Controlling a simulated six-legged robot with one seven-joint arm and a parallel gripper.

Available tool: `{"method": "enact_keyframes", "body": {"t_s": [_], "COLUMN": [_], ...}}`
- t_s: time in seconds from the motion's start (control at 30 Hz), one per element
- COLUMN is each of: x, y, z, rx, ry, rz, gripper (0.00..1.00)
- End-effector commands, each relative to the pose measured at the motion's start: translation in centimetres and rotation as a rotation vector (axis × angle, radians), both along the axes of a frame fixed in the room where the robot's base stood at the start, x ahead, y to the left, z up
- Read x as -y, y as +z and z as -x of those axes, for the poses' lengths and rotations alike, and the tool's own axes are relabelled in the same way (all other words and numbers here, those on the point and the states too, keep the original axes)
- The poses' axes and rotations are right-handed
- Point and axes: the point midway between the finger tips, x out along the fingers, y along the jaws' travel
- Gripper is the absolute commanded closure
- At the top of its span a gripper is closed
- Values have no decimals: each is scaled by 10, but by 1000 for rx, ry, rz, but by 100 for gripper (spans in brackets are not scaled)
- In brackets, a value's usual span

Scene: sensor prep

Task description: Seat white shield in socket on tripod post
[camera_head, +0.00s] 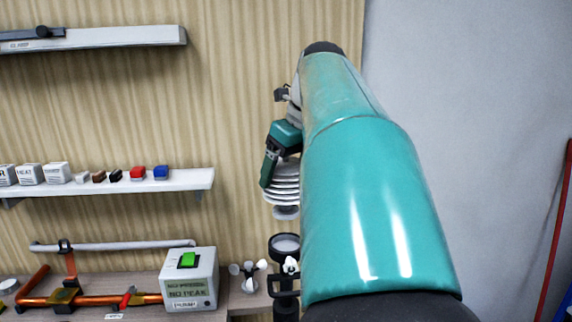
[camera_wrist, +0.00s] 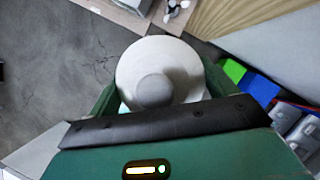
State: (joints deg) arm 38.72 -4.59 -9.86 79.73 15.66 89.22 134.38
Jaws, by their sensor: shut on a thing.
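The white shield (camera_head: 284,186), a stack of round white plates with a grey end below, hangs beside my teal arm in the head view. My gripper (camera_head: 272,166) is shut on it, with a dark green finger along its left side. In the wrist view the shield (camera_wrist: 160,62) shows end-on as a white disc with a round grey knob, between the two green fingers of my gripper (camera_wrist: 160,92). Below it in the head view stands a dark upright piece with a round, pale-centred top (camera_head: 286,244), apart from the shield. I cannot tell whether this is the tripod post's socket. My arm hides the area to the right.
A small cup anemometer (camera_head: 248,272) and a grey box with a green switch (camera_head: 190,278) stand on the bench at left. Copper pipe (camera_head: 85,299) lies further left. A wall shelf (camera_head: 120,184) holds several small blocks, with another shelf (camera_head: 110,38) above.

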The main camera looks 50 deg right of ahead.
Motion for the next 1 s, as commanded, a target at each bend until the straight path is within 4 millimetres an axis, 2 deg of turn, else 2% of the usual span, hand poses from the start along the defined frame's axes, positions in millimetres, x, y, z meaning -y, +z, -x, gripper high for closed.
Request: {"method": "enact_keyframes", "body": {"t_s": [0.7, 1.0], "x": [0, 1], "y": [-61, -74], "z": [1, 0], "rx": [0, 1], "ry": [0, 0], "rz": [0, 1], "gripper": [43, 43]}}
